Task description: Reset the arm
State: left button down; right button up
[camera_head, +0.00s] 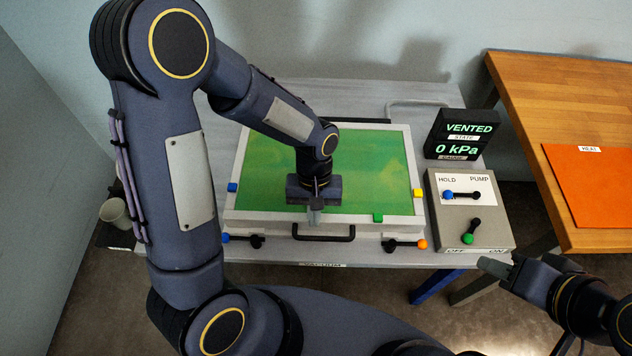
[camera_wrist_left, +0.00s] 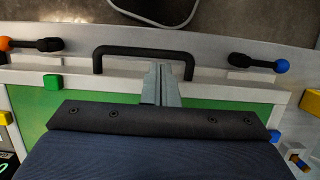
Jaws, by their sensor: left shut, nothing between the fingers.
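My left arm reaches over the resin bath, a white-framed box (camera_head: 232,205) with a green top (camera_head: 375,170). My left gripper (camera_head: 315,216) points down at the front edge of the frame, just behind the black handle (camera_head: 323,238). In the left wrist view its fingers (camera_wrist_left: 161,72) are together and empty, close beside the handle (camera_wrist_left: 145,50). I cannot tell whether they touch the frame. My right gripper (camera_head: 495,266) is at the lower right, in front of the control box, apart from everything; its finger gap is not clear.
Black latches with a blue knob (camera_head: 225,238) and an orange knob (camera_head: 422,244) flank the handle. A display (camera_head: 463,134) reads VENTED, 0 kPa. An orange mat (camera_head: 595,200) lies on a wooden table (camera_head: 545,90). A cup (camera_head: 113,211) stands left.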

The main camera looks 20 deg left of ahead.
pick_arm(q)
jog(key=v, duration=0.9)
jog(key=shift+s, duration=0.2)
